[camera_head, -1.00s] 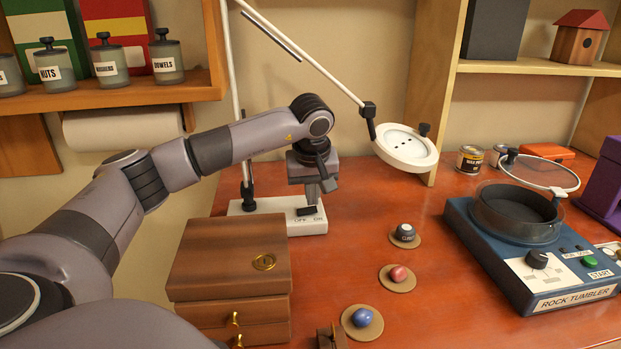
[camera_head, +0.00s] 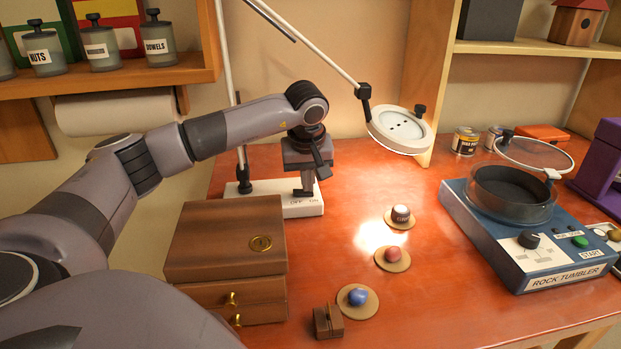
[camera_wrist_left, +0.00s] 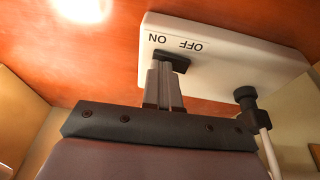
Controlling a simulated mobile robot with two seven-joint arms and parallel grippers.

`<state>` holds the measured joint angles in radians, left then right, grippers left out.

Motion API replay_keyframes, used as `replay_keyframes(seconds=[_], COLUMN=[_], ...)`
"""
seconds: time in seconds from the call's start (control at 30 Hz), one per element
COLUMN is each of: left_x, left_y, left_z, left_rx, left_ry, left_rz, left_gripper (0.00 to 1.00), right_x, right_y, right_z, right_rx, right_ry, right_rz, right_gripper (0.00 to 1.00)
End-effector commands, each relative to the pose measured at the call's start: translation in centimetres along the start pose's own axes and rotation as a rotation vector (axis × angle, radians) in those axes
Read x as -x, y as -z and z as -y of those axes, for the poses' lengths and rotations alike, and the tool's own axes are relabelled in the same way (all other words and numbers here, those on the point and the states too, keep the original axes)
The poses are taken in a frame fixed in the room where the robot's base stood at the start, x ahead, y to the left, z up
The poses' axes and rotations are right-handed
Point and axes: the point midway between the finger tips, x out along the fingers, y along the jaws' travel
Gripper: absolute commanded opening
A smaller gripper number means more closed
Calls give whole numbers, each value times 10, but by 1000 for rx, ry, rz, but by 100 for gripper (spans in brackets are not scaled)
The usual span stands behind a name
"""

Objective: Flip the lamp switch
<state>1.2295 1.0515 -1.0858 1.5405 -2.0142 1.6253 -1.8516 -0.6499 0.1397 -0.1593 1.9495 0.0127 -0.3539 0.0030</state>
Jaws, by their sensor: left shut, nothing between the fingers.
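The magnifier lamp's round white head (camera_head: 402,128) hangs on a thin arm over the bench. A bright patch on the bench shows that it is lit. Its white base (camera_head: 268,187) stands behind the wooden drawer box and is marked OFF and ON. My left gripper (camera_head: 303,190) is shut and empty, pointing down at the base. In the left wrist view its fingertips (camera_wrist_left: 167,72) are at the black switch (camera_wrist_left: 174,60), seemingly touching it near the ON end, and hide part of it. My right gripper is not in view.
The wooden drawer box (camera_head: 222,235) stands close in front of the base. Stones on round coasters (camera_head: 393,259) lie to the right, with the blue rock tumbler (camera_head: 530,250) beyond them. A shelf with jars (camera_head: 102,49) is at upper left.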

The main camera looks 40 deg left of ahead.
Motion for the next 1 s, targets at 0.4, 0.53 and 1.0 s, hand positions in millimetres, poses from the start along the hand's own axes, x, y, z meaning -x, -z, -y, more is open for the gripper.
replay_keyframes(seconds=[0.4, 0.53, 1.0], left_x=[2, 4, 68], left_y=[0, 1, 1], left_z=[9, 9, 9], left_rx=[0, 0, -1], left_ry=[1, 0, -1], left_rz=[1, 0, -1], left_gripper=[0, 0, 0], right_x=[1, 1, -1], right_y=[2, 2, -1], right_z=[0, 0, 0], right_rx=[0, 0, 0], right_ry=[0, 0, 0], right_rz=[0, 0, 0], right_gripper=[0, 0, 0])
